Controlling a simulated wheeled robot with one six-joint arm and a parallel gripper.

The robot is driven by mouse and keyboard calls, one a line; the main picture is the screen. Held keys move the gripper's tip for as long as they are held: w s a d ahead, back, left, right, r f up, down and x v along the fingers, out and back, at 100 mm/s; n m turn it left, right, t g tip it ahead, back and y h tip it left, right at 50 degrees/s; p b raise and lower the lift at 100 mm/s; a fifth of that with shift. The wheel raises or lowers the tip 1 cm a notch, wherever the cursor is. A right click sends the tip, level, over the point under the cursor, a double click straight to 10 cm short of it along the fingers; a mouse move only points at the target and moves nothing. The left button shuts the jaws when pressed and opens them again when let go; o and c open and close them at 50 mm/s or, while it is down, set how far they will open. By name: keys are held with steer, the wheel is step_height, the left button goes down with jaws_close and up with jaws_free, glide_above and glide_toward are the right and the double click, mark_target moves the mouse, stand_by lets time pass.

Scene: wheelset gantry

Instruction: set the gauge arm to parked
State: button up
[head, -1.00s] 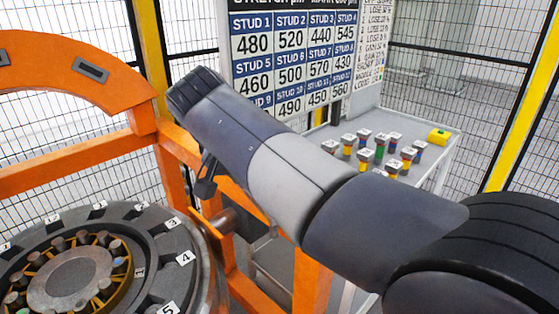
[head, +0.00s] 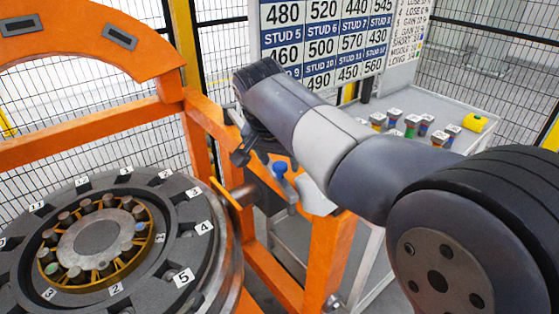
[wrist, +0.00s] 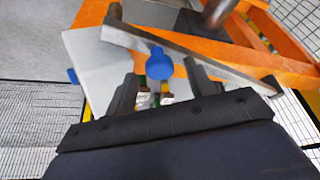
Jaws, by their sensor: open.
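The gauge arm (wrist: 210,62) looks like a flat grey bar with a round blue knob (wrist: 158,63) on it, lying slanted across the wrist view. In the head view the blue knob (head: 280,168) shows beside the orange frame, below my forearm. My gripper (wrist: 161,80) is open, with its two dark fingers on either side of the knob's line. The knob appears just beyond the fingertips, and I cannot tell whether they touch. In the head view my gripper (head: 247,152) is partly hidden by my own arm. A pale plate (wrist: 90,52) lies behind the bar.
The orange gantry frame (head: 198,115) stands close to my gripper. The numbered wheelset (head: 190,235) is at lower left. Coloured studs (head: 412,125) and a yellow block (head: 475,122) sit on a grey table behind my arm. A stud chart (head: 325,45) hangs behind.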

steer(key=shift+w+f, duration=0.1)
steer(key=shift+f, duration=0.25)
steer(key=shift+c, duration=0.4)
jaws_close()
